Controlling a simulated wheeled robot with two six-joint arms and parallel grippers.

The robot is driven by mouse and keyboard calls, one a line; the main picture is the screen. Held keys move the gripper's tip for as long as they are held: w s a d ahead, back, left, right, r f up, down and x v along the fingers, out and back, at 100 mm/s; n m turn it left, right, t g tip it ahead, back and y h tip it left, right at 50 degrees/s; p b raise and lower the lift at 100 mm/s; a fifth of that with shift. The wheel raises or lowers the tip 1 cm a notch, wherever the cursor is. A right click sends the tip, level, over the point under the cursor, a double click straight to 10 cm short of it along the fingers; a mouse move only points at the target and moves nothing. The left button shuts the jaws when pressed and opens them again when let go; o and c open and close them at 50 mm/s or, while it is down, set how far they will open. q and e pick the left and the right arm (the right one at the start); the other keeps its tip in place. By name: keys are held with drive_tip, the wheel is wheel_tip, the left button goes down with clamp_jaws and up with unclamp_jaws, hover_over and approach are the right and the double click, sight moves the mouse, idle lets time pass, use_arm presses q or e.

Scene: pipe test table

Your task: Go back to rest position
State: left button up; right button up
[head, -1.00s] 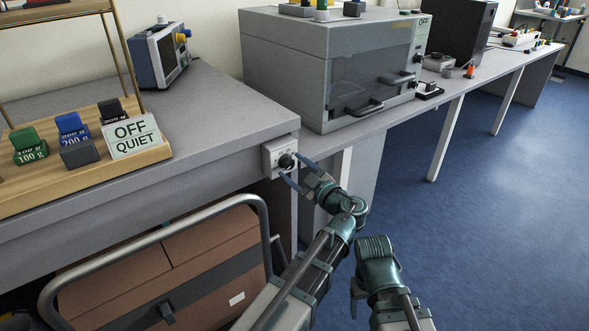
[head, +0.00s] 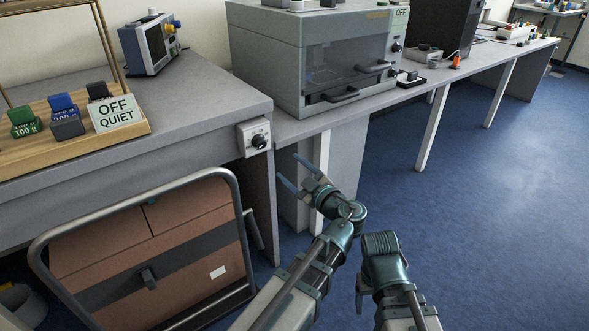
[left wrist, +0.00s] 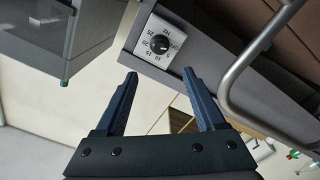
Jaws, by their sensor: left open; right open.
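My left gripper (head: 289,169) is open and empty in front of the bench's end, below and to the right of a white control box with a black knob (head: 257,141). It is apart from the box. In the left wrist view its two dark fingers (left wrist: 161,78) are spread with nothing between them, and the knob box (left wrist: 163,43) lies beyond the fingertips. My right gripper (head: 363,285) is low in the head view, right of the left arm. Its fingers are mostly hidden by its own wrist.
A brown case (head: 195,225) stands in a metal tube frame (head: 240,205) beneath the grey bench (head: 190,120). A grey cabinet with a clear front (head: 345,62) is on the bench behind. An "OFF QUIET" sign (head: 115,112) stands left. Blue floor (head: 490,240) is free to the right.

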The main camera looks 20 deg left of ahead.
use_arm(q)
drive_tip(key=shift+a, duration=0.1)
drive_tip(key=s+a+f+m+g+h, duration=0.1)
drive_tip(key=s+f+m+g+h, duration=0.35)
drive_tip(key=f, duration=0.45)
drive_tip(key=s+a+f+m+g+h, duration=0.2)
drive_tip(key=s+f+m+g+h, duration=0.3)
drive_tip(key=f, duration=0.5)
drive_tip(key=s+d+f+m+g+h, duration=0.1)
drive_tip(key=s+d+m+h, duration=0.1)
drive_tip(key=s+d+m, duration=0.55)
drive_tip(key=s+d+f+m+g+h, duration=0.1)
drive_tip(key=s+d+f+m+h, duration=0.2)
drive_tip(key=d, duration=0.7)
wheel_tip(320, 180, up, 34)
drive_tip(key=m+y+p, duration=0.1)
drive_tip(key=p, duration=3.1)
drive_tip(key=shift+f, duration=0.2)
drive_tip(key=shift+t, duration=0.25)
